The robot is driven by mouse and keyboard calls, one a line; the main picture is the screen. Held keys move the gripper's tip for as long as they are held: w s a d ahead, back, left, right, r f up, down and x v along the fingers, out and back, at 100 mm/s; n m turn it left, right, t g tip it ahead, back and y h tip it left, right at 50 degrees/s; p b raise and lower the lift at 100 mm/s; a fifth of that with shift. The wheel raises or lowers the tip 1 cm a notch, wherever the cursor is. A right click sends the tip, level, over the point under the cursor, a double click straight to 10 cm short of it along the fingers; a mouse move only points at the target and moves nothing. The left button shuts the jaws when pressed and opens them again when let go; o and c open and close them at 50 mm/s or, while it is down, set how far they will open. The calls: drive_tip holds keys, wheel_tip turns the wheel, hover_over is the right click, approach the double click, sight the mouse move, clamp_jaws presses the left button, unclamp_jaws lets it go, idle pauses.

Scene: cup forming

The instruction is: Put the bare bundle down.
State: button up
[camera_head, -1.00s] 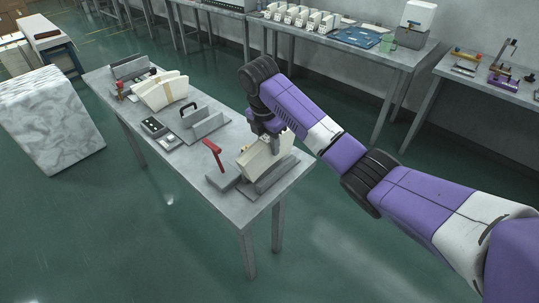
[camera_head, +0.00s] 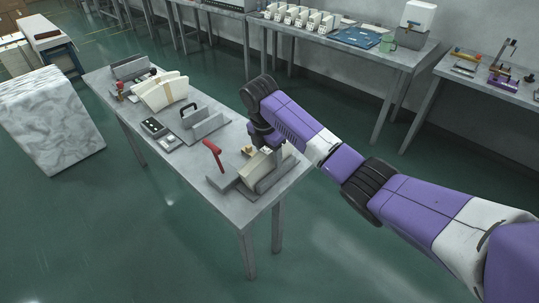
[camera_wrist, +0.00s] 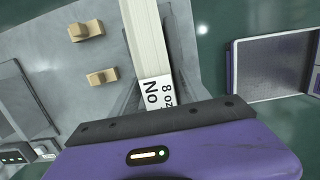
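The bare bundle (camera_head: 259,164) is a cream stack with no band visible around it. It sits low at the grey fixture (camera_head: 268,183) on the table's near right end. My gripper (camera_head: 274,153) comes down over the bundle from above and appears shut on it, a finger showing along its side. In the wrist view the bundle (camera_wrist: 148,35) runs away from my gripper between grey walls, with a white label (camera_wrist: 157,93) reading "No 8 oz". Its underside is hidden, so I cannot tell whether it touches the fixture floor.
A red lever (camera_head: 212,153) stands beside the fixture. Two tan blocks (camera_wrist: 86,31) (camera_wrist: 102,77) lie left of the bundle in the wrist view. Farther along the table are a grey bracket with a black handle (camera_head: 187,106) and a banded cream bundle (camera_head: 160,91).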

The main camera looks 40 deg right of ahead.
drive_tip(key=r, duration=0.4)
drive_tip(key=a+r+p, duration=0.1)
drive_tip(key=r, duration=0.3)
drive_tip(key=r+p, duration=0.1)
drive_tip(key=r, duration=0.3)
drive_tip(key=shift+a+r, duration=0.1)
drive_tip(key=shift+a, duration=0.25)
idle(0.6)
